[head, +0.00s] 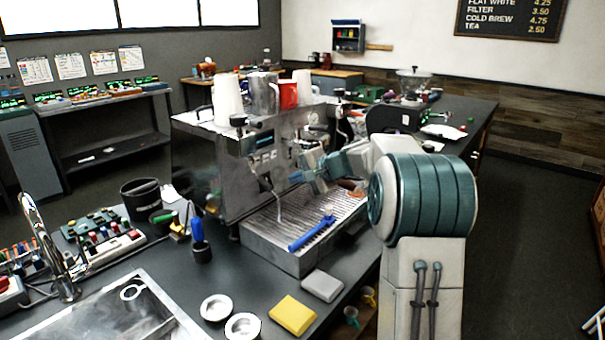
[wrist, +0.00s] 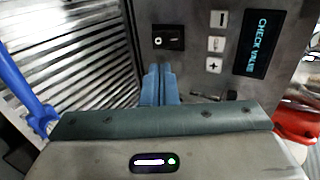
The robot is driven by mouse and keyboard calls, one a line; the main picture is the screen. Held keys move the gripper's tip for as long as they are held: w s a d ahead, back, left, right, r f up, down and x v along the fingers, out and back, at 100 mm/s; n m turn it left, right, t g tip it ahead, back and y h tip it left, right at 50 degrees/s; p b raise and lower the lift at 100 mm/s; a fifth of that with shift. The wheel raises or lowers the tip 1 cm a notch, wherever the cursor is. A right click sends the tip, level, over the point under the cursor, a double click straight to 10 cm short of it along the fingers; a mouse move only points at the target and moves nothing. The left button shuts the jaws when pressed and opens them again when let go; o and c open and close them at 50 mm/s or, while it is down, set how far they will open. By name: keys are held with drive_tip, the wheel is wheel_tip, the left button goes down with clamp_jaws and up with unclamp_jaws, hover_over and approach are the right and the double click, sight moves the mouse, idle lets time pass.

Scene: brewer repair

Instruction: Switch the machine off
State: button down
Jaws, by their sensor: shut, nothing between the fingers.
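The espresso machine (head: 228,165) stands on the dark counter, with cups on top. In the wrist view its metal panel carries a black rocker switch (wrist: 168,40), a column of small buttons (wrist: 216,43) and a lit display (wrist: 260,42) reading "CHECK VALVE". My gripper (wrist: 160,69) is shut and empty, its blue fingertips just below the switch in the picture. I cannot tell whether they touch the panel. In the head view my gripper (head: 298,177) is at the machine's front, and my arm hides part of that side.
A blue brush (head: 312,233) lies on the ribbed drip tray (head: 265,236) and shows at the left of the wrist view. A yellow cloth (head: 292,315), a grey block (head: 322,285) and two round metal baskets (head: 216,307) lie on the near counter. A sink is at lower left.

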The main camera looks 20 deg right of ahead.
drive_tip(key=p+x, duration=0.2)
drive_tip(key=x, duration=0.7)
